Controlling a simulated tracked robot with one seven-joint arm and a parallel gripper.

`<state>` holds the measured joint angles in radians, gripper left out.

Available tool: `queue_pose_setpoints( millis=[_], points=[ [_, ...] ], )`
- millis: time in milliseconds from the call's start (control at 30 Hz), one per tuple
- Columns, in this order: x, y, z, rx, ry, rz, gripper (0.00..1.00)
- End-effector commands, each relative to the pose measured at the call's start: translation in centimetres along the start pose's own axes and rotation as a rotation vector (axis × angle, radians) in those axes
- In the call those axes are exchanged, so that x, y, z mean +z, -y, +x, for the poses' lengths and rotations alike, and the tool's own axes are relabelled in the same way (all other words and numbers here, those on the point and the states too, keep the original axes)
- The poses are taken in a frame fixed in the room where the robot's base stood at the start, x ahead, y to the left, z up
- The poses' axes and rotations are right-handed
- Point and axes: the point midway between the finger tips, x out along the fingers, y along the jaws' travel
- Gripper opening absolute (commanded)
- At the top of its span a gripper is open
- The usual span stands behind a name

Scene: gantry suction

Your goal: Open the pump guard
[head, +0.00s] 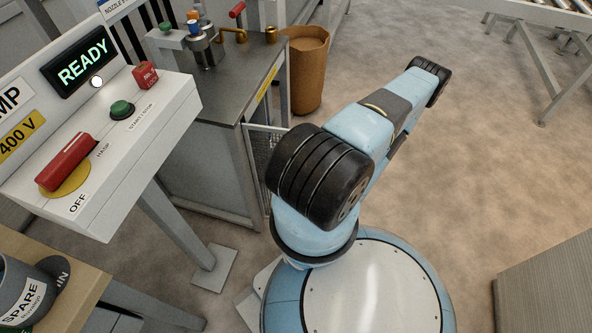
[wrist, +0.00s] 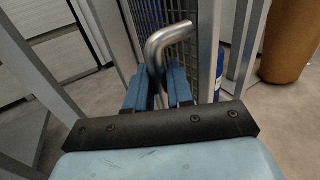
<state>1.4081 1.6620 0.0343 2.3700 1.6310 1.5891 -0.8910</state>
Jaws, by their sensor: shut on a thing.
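The pump guard is a grey framed mesh panel (head: 262,148) on the right side of the steel cabinet, partly hidden behind my arm in the head view. In the wrist view its mesh (wrist: 180,48) and upright frame (wrist: 208,40) stand just beyond my gripper. A bent metal bar handle (wrist: 164,42) stands out in front of the mesh. My gripper (wrist: 160,86) has its blue fingers shut on the lower part of this handle. The gripper is hidden in the head view. I cannot tell whether the guard stands ajar.
A control box with a lit READY sign (head: 84,61) and red lever (head: 66,162) stands at left. The steel cabinet (head: 215,165) carries fittings on top. A brown bin (head: 308,70) stands behind it. A blue cylinder (wrist: 219,72) stands behind the guard.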

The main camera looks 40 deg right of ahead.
Motion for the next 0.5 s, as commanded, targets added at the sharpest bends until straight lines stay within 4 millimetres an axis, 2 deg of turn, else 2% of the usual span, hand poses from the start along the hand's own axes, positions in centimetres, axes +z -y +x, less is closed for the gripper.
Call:
queue_pose_setpoints(
  millis=[333, 367, 500],
  points=[
    [0.16, -0.18, 0.23, 0.004, 0.006, 0.003, 0.0],
    [0.16, -0.18, 0.23, 0.004, 0.006, 0.003, 0.24],
    [0.11, -0.12, 0.16, 0.002, 0.004, 0.002, 0.37]
  ],
)
